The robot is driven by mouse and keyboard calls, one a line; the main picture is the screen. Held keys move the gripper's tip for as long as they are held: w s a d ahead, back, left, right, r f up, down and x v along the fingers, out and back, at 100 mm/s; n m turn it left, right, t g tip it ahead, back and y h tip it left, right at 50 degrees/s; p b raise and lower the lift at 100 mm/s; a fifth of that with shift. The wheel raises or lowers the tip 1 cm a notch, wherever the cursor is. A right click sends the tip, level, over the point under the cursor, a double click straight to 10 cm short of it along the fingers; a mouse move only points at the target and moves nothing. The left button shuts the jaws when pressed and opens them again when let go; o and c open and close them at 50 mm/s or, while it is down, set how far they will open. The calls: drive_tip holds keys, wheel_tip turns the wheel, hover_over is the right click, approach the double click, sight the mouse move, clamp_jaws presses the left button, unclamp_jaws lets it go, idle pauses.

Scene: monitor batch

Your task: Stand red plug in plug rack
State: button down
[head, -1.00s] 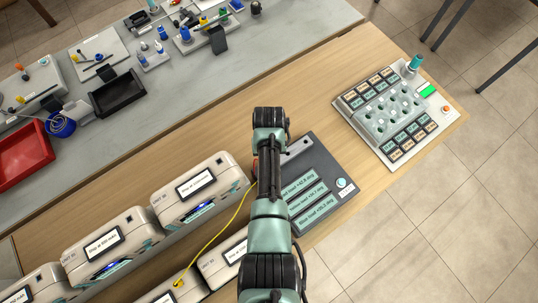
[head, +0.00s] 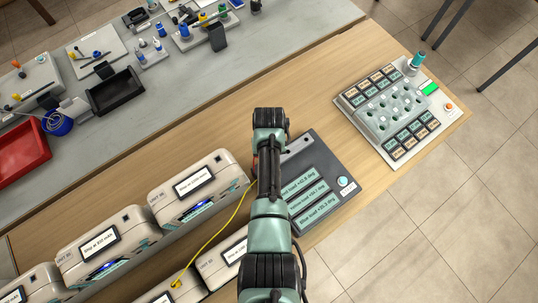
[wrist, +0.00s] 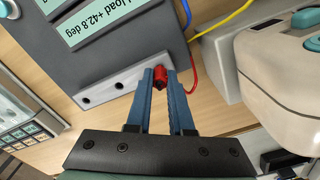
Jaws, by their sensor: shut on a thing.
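In the wrist view my gripper (wrist: 160,75) has its two blue fingers closed on the red plug (wrist: 160,78). A red cable runs from the plug's side, up past the right finger. The plug is at the right end of a grey ledge with round holes, which looks like the plug rack (wrist: 100,93). Two empty holes show left of the fingers. I cannot tell whether the plug is seated in a hole or just above the ledge. In the head view my arm hides the gripper and plug.
The dark panel (head: 335,170) with load readouts adjoins the ledge. A yellow cable (head: 222,232) runs beside it toward beige monitor units (head: 205,178). A button board (head: 398,108) stands right. A grey bench (head: 170,95) with trays lies behind. Bare wood (head: 315,105) shows between.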

drive_tip(key=shift+f+b, duration=0.3)
drive_tip(key=shift+f, duration=0.15)
idle(0.6)
drive_tip(key=c, duration=0.7)
unclamp_jaws()
wheel_tip(320, 180, up, 13)
drive_tip(key=shift+b, duration=0.5)
